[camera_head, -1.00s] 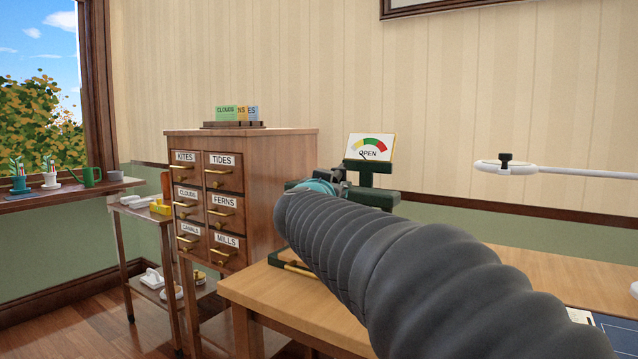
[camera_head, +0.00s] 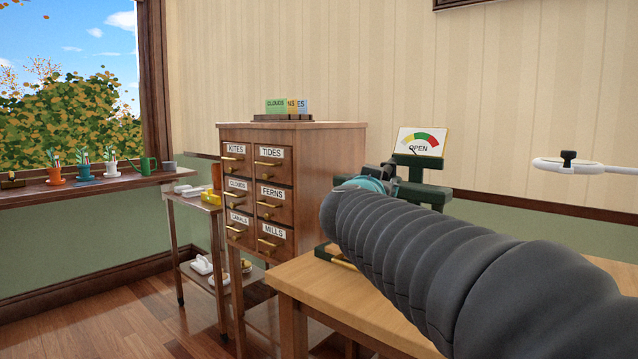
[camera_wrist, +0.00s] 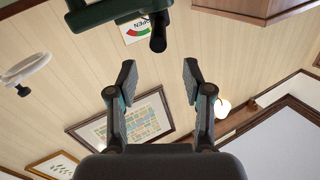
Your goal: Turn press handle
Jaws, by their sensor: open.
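The dark green press (camera_head: 422,192) stands on the wooden table, partly hidden behind my arm. A dial card reading OPEN (camera_head: 420,141) sits above it. In the wrist view, part of the green press (camera_wrist: 100,12) shows at the top edge, with a black cylindrical grip (camera_wrist: 158,40) that looks like the press handle's end. My gripper (camera_wrist: 158,80) is open and empty. Its two fingers point toward the black grip, which appears beyond the fingertips and roughly centred between them. No contact shows. In the head view my arm hides most of the gripper and the handle.
A wooden drawer cabinet (camera_head: 330,170) with labelled drawers stands left of the press. A low side shelf (camera_head: 192,205) and a windowsill (camera_head: 90,190) with pots lie further left. A white ring on an arm (camera_head: 570,164) is at the right. Floor at lower left is clear.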

